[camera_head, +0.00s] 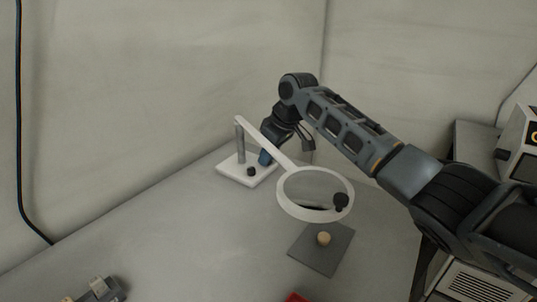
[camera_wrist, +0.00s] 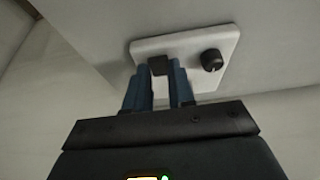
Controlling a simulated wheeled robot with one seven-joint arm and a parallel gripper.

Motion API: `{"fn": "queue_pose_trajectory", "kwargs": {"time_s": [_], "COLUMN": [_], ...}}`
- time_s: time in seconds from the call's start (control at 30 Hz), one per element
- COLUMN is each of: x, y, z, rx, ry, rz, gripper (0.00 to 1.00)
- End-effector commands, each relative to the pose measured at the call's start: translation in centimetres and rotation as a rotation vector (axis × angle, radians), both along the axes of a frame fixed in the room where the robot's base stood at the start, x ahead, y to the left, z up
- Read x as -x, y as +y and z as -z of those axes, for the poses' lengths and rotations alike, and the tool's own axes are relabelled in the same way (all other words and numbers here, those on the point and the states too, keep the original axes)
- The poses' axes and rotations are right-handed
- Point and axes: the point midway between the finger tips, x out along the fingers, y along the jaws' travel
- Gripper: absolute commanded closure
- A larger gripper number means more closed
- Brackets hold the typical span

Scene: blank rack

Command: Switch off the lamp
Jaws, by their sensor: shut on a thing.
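The lamp has a white base (camera_head: 233,173), a grey post (camera_head: 240,145) and a white arm ending in a ring-shaped head (camera_head: 281,198) with a dark knob on its right side. I cannot tell whether it is lit. My gripper (camera_head: 265,157) reaches down to the right part of the base. In the wrist view its blue fingers are shut on a dark square switch (camera_wrist: 158,65) on the base (camera_wrist: 190,42). The fingers hide this switch in the head view. A round black knob (camera_wrist: 211,60) stands beside it, clear of the fingers; the head view also shows a black knob (camera_head: 250,171).
A grey square plate (camera_head: 318,261) with a small tan knob (camera_head: 323,238) lies below the ring head. A grey object (camera_head: 98,290) and a red object (camera_head: 296,297) show at the bottom edge. Walls stand close behind the lamp.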

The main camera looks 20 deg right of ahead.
Motion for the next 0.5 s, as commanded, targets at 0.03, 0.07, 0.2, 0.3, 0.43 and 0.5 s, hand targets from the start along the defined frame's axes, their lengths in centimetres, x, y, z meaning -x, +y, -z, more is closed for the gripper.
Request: {"fn": "queue_pose_trajectory", "kwargs": {"time_s": [0.03, 0.07, 0.2, 0.3, 0.43, 0.5], "x": [0.01, 0.0, -0.2, -0.3, -0.34, -0.34], "y": [0.02, 0.02, 0.19, 0.27, 0.3, 0.27], "z": [0.0, -0.03, -0.35, -0.37, -0.23, -0.16], "rx": [0.0, 0.001, 0.022, 0.046, 0.066, 0.07], "ry": [0.0, 0.001, 0.03, 0.064, 0.091, 0.095], "rz": [0.0, 0.0, -0.001, 0.0, 0.0, -0.001], "gripper": [1.0, 1.0, 1.0, 1.0, 1.0, 1.0]}}
